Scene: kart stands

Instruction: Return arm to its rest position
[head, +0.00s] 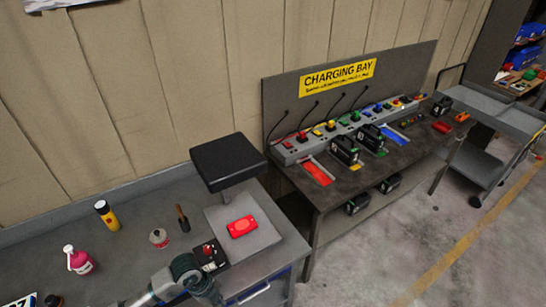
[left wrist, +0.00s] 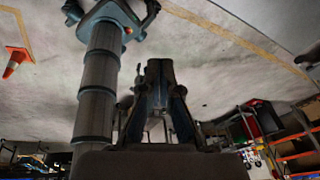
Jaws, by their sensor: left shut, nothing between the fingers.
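My left gripper (left wrist: 160,72) shows in the middle of the left wrist view, with its dark fingers together and nothing between them. It hangs clear of any object there, with grey floor behind it. In the head view, a piece of my arm (head: 185,272) with a dark joint reaches over the front of the workbench (head: 130,262), close to a black box with a red button (head: 208,254). No gripper fingers can be made out in the head view. My right gripper is in neither view.
A red device (head: 242,227) lies on a grey plate under a black-topped stand (head: 228,160). Bottles and tools stand to the left. The charging bay table (head: 330,198) holds batteries; a grey cart (head: 478,165) stands right. An orange cone (left wrist: 15,62) is on the floor.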

